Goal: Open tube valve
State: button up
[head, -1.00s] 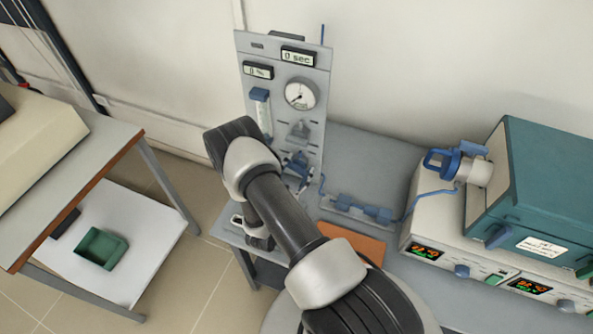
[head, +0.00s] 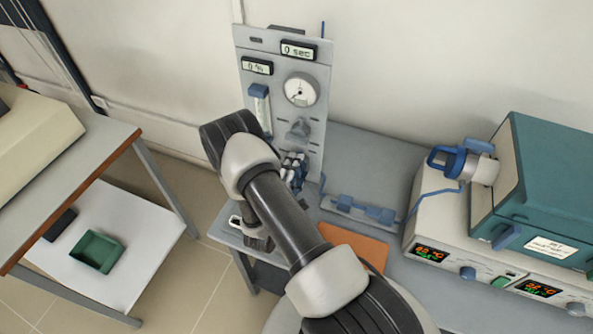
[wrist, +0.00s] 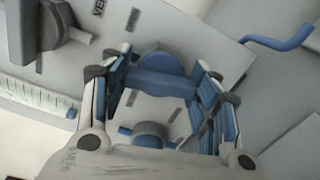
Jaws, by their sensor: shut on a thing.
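The tube valve has a blue round handle with a bar across it, seen in the wrist view (wrist: 160,72), on the grey control panel (head: 255,90). My gripper (wrist: 160,85) is at the handle, with a blue-padded finger on each side, shut on it. In the head view my gripper (head: 294,168) is at the lower part of the panel, below the grey knob (head: 298,130). My fingers and arm hide most of the valve there. In the wrist view a second blue round part (wrist: 150,135) shows between the fingers, nearer my palm.
The panel carries a round gauge (head: 301,90) and a blue-capped flow tube (head: 259,105). Blue tubing (head: 411,207) runs right toward the teal furnace (head: 550,190). An orange pad (head: 355,245) lies on the grey bench. A side table (head: 85,180) stands at left.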

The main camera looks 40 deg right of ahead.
jog(key=shift+m+b, duration=0.35)
jog(key=shift+m, duration=0.75)
jog(key=o, duration=1.1)
jog(key=shift+a, duration=0.1)
jog(key=shift+v, duration=5.95)
jog(key=shift+s, duration=0.1)
